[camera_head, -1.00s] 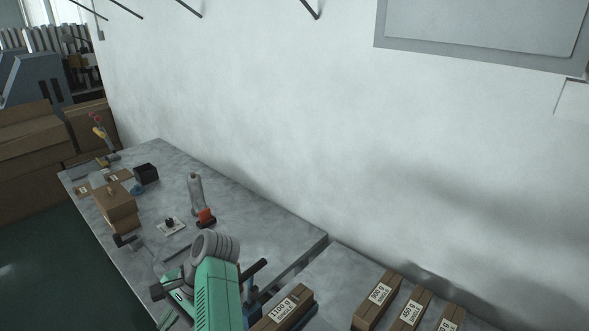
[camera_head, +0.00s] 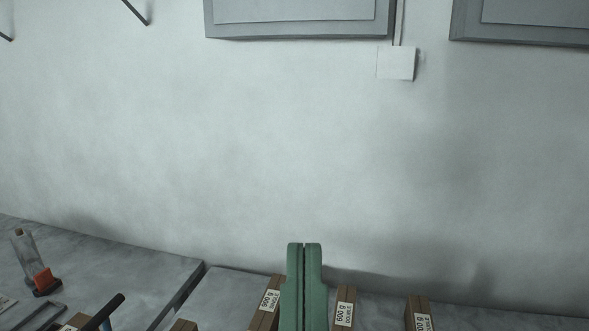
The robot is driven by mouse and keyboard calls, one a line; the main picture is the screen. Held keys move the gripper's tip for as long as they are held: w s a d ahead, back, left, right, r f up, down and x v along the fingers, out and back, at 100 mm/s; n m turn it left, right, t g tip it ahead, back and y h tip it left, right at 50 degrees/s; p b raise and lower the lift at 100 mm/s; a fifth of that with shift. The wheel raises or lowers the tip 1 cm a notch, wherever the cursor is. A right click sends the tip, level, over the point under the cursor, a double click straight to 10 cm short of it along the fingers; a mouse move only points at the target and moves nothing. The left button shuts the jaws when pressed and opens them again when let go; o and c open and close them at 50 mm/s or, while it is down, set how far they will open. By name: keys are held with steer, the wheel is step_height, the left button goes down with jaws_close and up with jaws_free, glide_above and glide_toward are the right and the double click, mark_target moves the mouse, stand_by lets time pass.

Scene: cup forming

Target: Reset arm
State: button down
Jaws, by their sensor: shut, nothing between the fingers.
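My gripper (camera_head: 304,246) shows at the bottom middle of the head view. Its two green fingers point up, side by side with only a thin dark slit between them, so it is shut and empty. It stands in front of the row of brown labelled boxes and hides part of the workbench behind it. The rest of my arm is below the picture's edge.
Brown labelled boxes stand left (camera_head: 265,303) and right (camera_head: 344,309) of my gripper, with another (camera_head: 420,314) further right. The wall (camera_head: 250,150) behind has grey panels (camera_head: 295,18).

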step_height(320, 180, up, 34)
steer(key=p, duration=2.9)
steer(key=shift+w+a+r+y+p, duration=0.2)
steer(key=shift+w+a+y+p, duration=0.05)
steer(key=shift+a+y+p, duration=0.15)
steer(key=shift+f, duration=0.1)
